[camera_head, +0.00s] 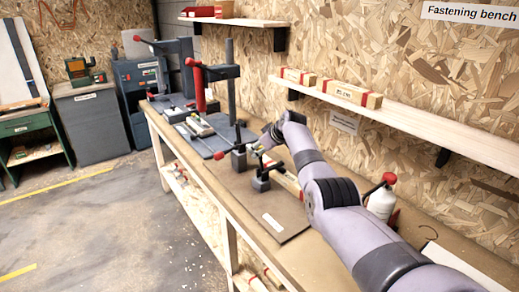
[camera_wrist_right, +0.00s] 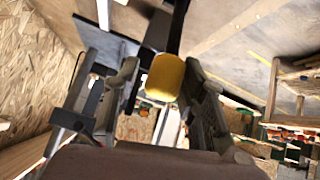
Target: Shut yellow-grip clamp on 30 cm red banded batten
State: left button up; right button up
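My right gripper (camera_head: 262,150) reaches over the fastening bench from the lower right, at the dark toggle clamps. In the right wrist view the yellow grip (camera_wrist_right: 165,78) of a clamp stands between my two fingers (camera_wrist_right: 160,95). The fingers are apart, with the right one close beside the grip; I cannot tell whether it touches. A pale batten (camera_head: 287,180) lies at the clamps, partly hidden by my arm; its length cannot be read. A small dark clamp (camera_head: 261,181) stands in front of it, and another (camera_head: 239,158) stands farther left. My left gripper is not in view.
Red-banded battens (camera_head: 349,93) lie on the wall shelf (camera_head: 430,124) above the bench. A tall press with a red handle (camera_head: 199,85) stands at the bench's far end. A white bottle with a red top (camera_head: 382,200) stands behind my forearm. The brown board (camera_head: 262,212) is clear in front.

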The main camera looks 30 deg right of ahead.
jog(key=shift+o, duration=0.5)
jog(key=shift+a, duration=0.1)
jog(key=shift+s+r, duration=0.5)
jog(key=shift+s, duration=0.05)
jog(key=v, duration=1)
jog(key=shift+s+r, duration=0.2)
jog(key=shift+r, duration=0.05)
jog(key=shift+f, duration=0.1)
